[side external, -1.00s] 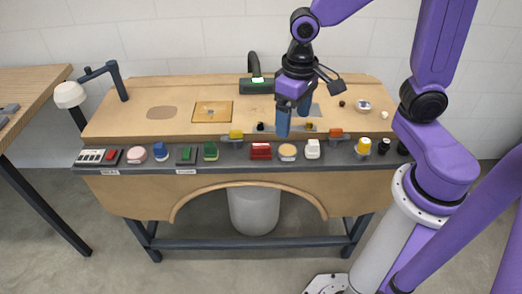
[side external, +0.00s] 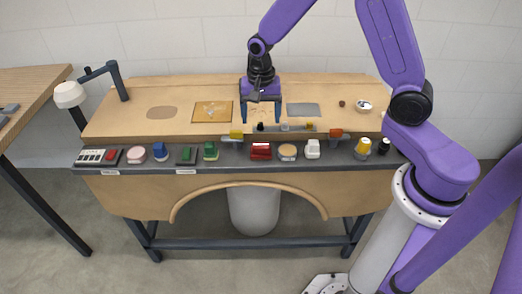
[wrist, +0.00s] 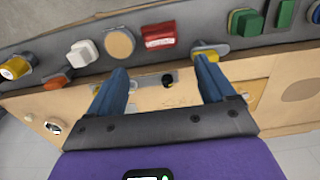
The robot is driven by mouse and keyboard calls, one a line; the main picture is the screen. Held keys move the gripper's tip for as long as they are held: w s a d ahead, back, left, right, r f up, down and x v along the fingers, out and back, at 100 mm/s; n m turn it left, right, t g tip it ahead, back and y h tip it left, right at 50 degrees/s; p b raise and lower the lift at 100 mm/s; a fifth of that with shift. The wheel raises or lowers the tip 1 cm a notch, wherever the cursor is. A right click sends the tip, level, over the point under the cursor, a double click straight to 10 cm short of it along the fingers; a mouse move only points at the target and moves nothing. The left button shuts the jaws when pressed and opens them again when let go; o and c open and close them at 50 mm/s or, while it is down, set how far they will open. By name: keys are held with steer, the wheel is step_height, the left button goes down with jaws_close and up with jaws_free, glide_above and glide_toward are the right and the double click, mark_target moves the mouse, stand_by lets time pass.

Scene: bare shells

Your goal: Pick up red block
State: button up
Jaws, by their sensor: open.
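A red block (side external: 261,151) lies on the dark front ledge of the workbench in the side external view. It also shows in the wrist view (wrist: 158,36), beyond the fingertips and between their lines. My gripper (side external: 261,120) is open and empty, with its two blue fingers spread left and right. It hangs over the wooden top, just behind the ledge, in line with the block. In the wrist view the open fingers (wrist: 160,72) have bare wood and a small black knob between them. The block is apart from both fingers.
On the ledge a green block (side external: 211,151) is left of the red block, and a round tan disc (side external: 287,151) and a white block (side external: 313,149) are right. A yellow block (side external: 236,134) sits close behind.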

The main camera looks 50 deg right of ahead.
mark_target(261, 144)
step_height(261, 144, down, 13)
steer(key=shift+r, duration=0.1)
stand_by(0.7)
steer(key=c, duration=0.8)
